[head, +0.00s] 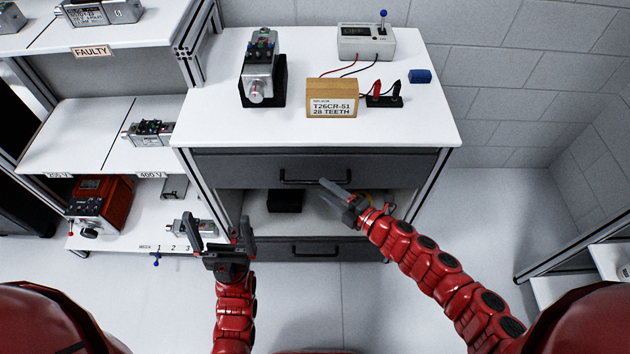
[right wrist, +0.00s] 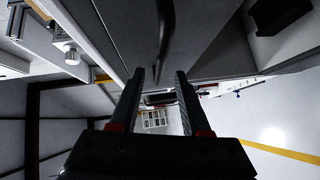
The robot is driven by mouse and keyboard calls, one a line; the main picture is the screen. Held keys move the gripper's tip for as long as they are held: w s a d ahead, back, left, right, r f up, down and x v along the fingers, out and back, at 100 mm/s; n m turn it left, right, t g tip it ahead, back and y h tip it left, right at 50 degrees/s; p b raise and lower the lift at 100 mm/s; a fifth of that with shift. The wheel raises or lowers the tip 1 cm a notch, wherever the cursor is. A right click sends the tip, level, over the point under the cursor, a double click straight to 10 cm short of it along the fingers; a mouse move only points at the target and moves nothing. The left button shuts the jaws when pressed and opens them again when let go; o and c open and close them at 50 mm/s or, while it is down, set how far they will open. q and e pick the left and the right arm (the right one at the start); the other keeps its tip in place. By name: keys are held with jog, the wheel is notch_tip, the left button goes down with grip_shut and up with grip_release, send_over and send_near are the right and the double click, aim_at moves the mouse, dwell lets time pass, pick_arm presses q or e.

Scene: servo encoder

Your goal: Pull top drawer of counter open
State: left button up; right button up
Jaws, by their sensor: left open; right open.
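The counter (head: 220,115) has a white top and a dark grey top drawer (head: 230,167) that looks shut. The drawer's black bar handle (head: 300,182) runs along its front. My right gripper (head: 328,188) is open, with its fingertips by the right end of the handle. In the right wrist view, the handle (right wrist: 166,35) lies ahead of the open right gripper (right wrist: 160,73), roughly in line with the gap between its fingers; I cannot tell if they touch. My left gripper (head: 225,232) is open and empty, low and left of the drawer.
On the counter stand a silver servo (head: 262,75), a labelled box (head: 332,98), a meter (head: 366,42) and a blue block (head: 420,76). An open shelf with a black box (head: 285,200) and a lower drawer (head: 345,248) lie below. A shelf rack (head: 80,140) stands left.

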aim_at(315, 181)
jog(key=x, duration=0.5)
grip_shut()
dwell(1.4)
